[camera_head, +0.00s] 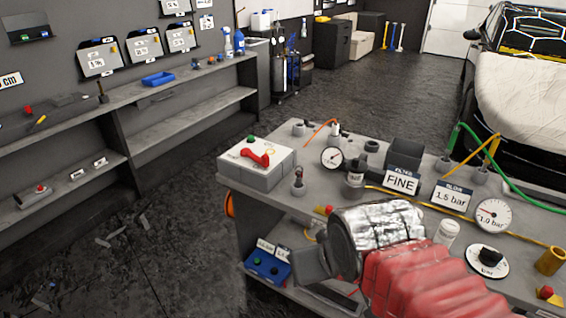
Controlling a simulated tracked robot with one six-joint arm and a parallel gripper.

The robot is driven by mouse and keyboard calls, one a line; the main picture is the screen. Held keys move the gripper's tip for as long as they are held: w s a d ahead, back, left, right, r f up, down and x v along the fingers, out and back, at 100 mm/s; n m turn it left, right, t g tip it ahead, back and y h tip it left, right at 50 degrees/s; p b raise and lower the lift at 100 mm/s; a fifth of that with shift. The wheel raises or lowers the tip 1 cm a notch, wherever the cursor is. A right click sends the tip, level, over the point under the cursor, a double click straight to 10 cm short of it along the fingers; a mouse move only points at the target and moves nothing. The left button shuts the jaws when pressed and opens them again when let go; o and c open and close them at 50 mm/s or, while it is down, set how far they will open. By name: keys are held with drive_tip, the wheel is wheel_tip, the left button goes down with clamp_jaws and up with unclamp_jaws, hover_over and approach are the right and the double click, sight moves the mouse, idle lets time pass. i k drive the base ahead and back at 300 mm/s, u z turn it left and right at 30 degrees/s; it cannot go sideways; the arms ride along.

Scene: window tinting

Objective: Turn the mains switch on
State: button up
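The likely mains switch is a pale grey box (277,178) with a white top on the near left corner of the workbench. It has a red lever (257,158) and a green button or lamp (251,138) on top. The lever lies slantwise across the top. My gripper (312,264) is at the lower middle, in front of the bench edge, below and right of the box and apart from it. Only a grey part of it shows beyond my foil-wrapped wrist and red-sleeved arm. Its fingertips are not clear, and I see nothing held.
The bench (330,192) carries a small gauge (332,157), a FINE sign (401,182), a 1.5 bar sign (452,197), a larger gauge (493,215), a black knob (490,255) and hoses. A blue box (268,266) sits on its lower shelf. The floor to the left is mostly clear.

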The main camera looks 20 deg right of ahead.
sight(264, 162)
drive_tip(key=i, duration=1)
drive_tip(key=u, duration=0.5)
drive_tip(key=k, duration=1.3)
drive_tip(key=u, duration=0.65)
drive_tip(key=i, duration=1.3)
drive_tip(key=u, duration=0.6)
